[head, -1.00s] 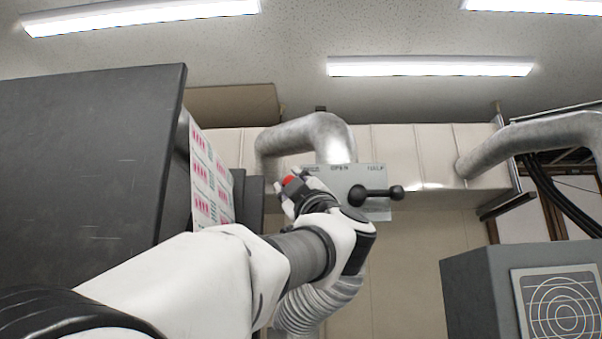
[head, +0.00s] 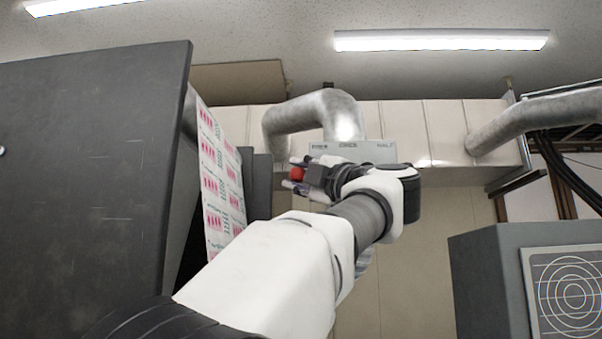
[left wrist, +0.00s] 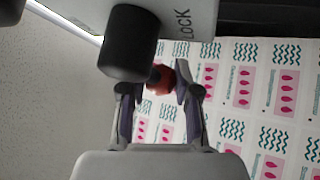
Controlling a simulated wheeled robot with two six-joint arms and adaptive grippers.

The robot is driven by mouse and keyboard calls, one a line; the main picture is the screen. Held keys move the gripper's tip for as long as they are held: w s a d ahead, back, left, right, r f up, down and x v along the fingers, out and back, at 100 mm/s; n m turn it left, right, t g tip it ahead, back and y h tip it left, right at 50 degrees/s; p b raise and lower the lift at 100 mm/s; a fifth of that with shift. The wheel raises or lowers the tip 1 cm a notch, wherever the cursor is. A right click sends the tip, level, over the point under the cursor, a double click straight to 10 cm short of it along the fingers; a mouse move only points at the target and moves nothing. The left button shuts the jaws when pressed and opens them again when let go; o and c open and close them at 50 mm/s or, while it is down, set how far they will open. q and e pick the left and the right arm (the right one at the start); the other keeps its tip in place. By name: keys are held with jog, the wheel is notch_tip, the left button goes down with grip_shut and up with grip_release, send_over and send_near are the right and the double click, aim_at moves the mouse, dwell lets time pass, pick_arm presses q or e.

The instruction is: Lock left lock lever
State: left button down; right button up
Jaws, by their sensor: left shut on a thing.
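My left gripper (head: 300,176) is shut on a red knob (head: 297,174), at the left end of a grey panel (head: 365,147) with lettering along its top. In the left wrist view, the red knob (left wrist: 162,82) sits between my left gripper's fingertips (left wrist: 158,92), with a dark stem end showing beside it. The word LOCK stands on the panel (left wrist: 185,12) there, close to the fingers. A thick black cylinder (left wrist: 128,43) stands out from the panel next to the knob. In the head view my wrist hides most of the lever. My right gripper is in neither view.
A printed web (head: 222,180) with pink and teal labels hangs left of the gripper, beside a large dark machine panel (head: 85,170). A silver duct (head: 320,112) passes behind the grey panel. A grey box (head: 490,285) with a round target stands at the lower right.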

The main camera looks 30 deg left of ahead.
pick_arm(q)
jog(key=shift+f, duration=0.1)
jog(key=c, duration=0.8)
grip_release()
jog(key=shift+c, duration=0.2)
jog(key=shift+w+a, duration=0.15)
jog(key=shift+w, duration=0.05)
jog(key=v, duration=0.7)
jog(key=shift+f, duration=0.15)
